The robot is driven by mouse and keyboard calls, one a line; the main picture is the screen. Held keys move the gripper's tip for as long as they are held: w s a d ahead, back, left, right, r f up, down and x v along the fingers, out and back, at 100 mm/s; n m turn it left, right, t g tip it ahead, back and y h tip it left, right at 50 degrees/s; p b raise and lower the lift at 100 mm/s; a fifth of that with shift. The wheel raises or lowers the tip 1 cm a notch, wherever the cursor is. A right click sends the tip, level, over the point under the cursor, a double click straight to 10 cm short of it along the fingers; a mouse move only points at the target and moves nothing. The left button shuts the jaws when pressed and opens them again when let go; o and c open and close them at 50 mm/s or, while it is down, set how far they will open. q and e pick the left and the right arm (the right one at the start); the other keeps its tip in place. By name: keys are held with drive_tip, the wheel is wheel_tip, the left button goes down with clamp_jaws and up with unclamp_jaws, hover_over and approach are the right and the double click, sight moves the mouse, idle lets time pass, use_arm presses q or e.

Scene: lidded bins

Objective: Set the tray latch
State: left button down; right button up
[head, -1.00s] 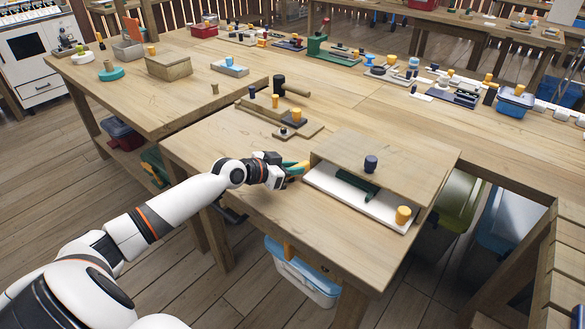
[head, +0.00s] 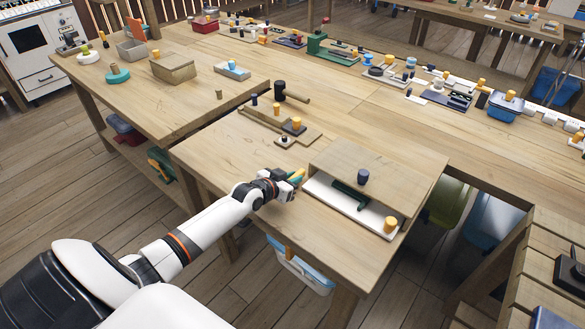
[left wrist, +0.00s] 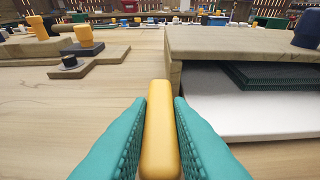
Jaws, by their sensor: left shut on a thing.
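My left gripper (head: 296,177) has teal fingers shut on a yellow-orange bar (left wrist: 161,130), which stands between the pads in the left wrist view. The gripper is just left of a low wooden housing (head: 340,158). A white tray (head: 330,193) shows under the housing's board, with a dark green handle (head: 350,195) on it and a yellow knob (head: 390,225) at its right end. A dark blue knob (head: 363,177) stands on the housing's top. In the wrist view the white tray (left wrist: 260,118) is right of the fingers. Whether the bar joins anything is hidden. My right gripper is out of view.
Wooden boards with knobs (head: 265,122) and a dark mallet (head: 290,93) lie behind the gripper. The tabletop (head: 225,150) left of the housing is clear. Bins sit under the table, one with a blue-rimmed lid (head: 300,265). The table's front edge is close to the arm.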

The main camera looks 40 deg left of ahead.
use_arm(q)
drive_tip(key=shift+w, duration=0.1)
drive_tip(key=shift+r, duration=0.1)
drive_tip(key=c, duration=1.3)
unclamp_jaws()
drive_tip(key=v, duration=1.2)
drive_tip(key=shift+d+p, duration=0.1)
drive_tip(key=shift+p, duration=0.25)
drive_tip(key=shift+d, duration=0.1)
